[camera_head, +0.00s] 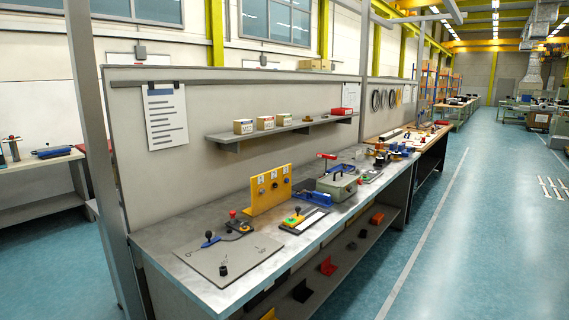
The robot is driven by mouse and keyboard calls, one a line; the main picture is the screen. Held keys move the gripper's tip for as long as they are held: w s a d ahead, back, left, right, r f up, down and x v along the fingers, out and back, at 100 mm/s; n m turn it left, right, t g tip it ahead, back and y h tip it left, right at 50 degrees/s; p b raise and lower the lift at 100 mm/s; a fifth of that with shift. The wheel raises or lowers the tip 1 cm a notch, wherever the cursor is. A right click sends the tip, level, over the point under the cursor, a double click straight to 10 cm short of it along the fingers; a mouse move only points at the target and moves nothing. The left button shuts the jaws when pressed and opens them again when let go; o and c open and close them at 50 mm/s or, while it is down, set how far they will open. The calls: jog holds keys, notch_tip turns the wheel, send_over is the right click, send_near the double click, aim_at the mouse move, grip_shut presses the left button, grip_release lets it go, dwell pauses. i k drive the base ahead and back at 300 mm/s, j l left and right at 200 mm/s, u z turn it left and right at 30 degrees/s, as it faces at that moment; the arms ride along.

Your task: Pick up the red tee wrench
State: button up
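A red tee-shaped handle (326,156), which looks like the red tee wrench, shows on the metal workbench (160,241), around the middle of its length. Its red crossbar lies roughly level on a thin upright stem. The lower end of the stem is too small to make out, near a blue tool or fixture (314,198) and a grey-green box (337,187). My gripper is not in this view.
A yellow upright plate (270,190) and a flat grey board (228,257) with small knobs stand nearer on the bench. A shelf (285,130) with small boxes hangs behind. A lower shelf holds coloured brackets. The blue floor (480,240) in front is clear.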

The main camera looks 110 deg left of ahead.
aim_at(319, 155)
jog(key=u, duration=3.45)
jog(key=z, duration=0.35)
jog(key=i+z, duration=0.15)
jog(key=i, duration=0.75)
jog(key=i+j+z, duration=0.15)
jog(key=i, duration=0.8)
jog(key=i+u, duration=0.15)
jog(key=i, duration=0.35)
jog(key=i+l+u, duration=0.15)
jog(key=i, duration=0.35)
jog(key=i+l+u, duration=0.15)
jog(key=i, duration=0.35)
jog(key=i+l+u, duration=0.15)
jog(key=i, duration=0.35)
